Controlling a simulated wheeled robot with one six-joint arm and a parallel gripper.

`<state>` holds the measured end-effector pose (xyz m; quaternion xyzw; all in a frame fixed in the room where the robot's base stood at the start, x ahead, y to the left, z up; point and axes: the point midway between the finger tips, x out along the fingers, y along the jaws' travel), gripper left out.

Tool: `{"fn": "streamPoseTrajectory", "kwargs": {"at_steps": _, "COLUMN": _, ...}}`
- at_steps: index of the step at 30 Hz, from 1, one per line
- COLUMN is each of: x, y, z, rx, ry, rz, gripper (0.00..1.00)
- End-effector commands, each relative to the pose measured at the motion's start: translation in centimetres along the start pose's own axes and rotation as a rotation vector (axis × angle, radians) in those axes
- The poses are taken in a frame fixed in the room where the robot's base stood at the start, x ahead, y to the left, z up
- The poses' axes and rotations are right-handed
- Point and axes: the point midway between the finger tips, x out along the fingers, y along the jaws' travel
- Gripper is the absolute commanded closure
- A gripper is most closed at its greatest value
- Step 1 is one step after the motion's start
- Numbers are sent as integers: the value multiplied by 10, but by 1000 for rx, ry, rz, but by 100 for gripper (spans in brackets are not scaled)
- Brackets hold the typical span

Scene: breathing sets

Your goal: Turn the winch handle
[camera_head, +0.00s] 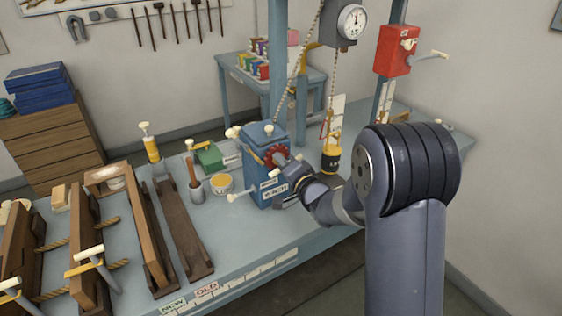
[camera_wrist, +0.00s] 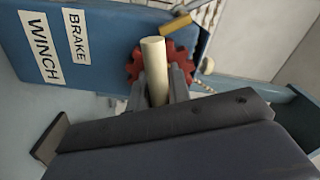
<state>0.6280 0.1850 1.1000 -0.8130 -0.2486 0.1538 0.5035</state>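The winch is a blue box (camera_head: 262,158) on the bench in the head view, with a red toothed wheel (camera_head: 277,155) on its side. In the wrist view the blue box (camera_wrist: 95,35) shows WINCH and BRAKE labels beside the red wheel (camera_wrist: 178,62). The cream, rod-shaped winch handle (camera_wrist: 153,65) stands in front of the wheel. My gripper (camera_wrist: 158,90) has one finger on each side of the handle, close against it, and looks shut on it. In the head view my gripper (camera_head: 290,178) is at the winch's right side and hides most of the handle.
A yellow-and-black hook block (camera_head: 331,158) hangs close to the right of my gripper, below a dial scale (camera_head: 351,21). A red switch box (camera_head: 396,50) is on the post. A yellow tin (camera_head: 221,184) and wooden frames (camera_head: 150,235) stand left on the bench.

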Motion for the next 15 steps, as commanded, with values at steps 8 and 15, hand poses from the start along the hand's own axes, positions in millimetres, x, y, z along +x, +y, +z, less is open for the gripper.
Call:
{"fn": "streamPoseTrajectory", "kwargs": {"at_steps": 8, "x": 0, "y": 0, "z": 0, "rx": 0, "ry": 0, "rz": 1, "gripper": 100}}
{"fn": "streamPoseTrajectory", "kwargs": {"at_steps": 15, "x": 0, "y": 1, "z": 0, "rx": -28, "ry": 0, "rz": -1, "gripper": 100}}
